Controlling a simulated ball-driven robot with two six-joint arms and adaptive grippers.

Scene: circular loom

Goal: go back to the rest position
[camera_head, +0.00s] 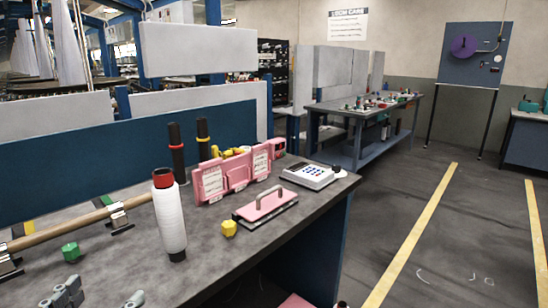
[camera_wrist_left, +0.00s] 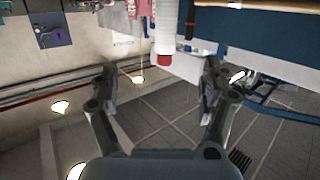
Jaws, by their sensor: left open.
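My left gripper (camera_head: 103,294) shows at the bottom left of the head view, its grey fingertips just inside the lower edge. In the left wrist view my left gripper (camera_wrist_left: 158,80) is open, with its two fingers wide apart and nothing between them. A white yarn cone with a red top (camera_head: 170,215) stands upright on the grey bench (camera_head: 110,260), right of the gripper and apart from it. The cone's red end (camera_wrist_left: 165,59) also shows beyond the fingers in the wrist view. My right gripper is not in view.
Floor beyond is open.

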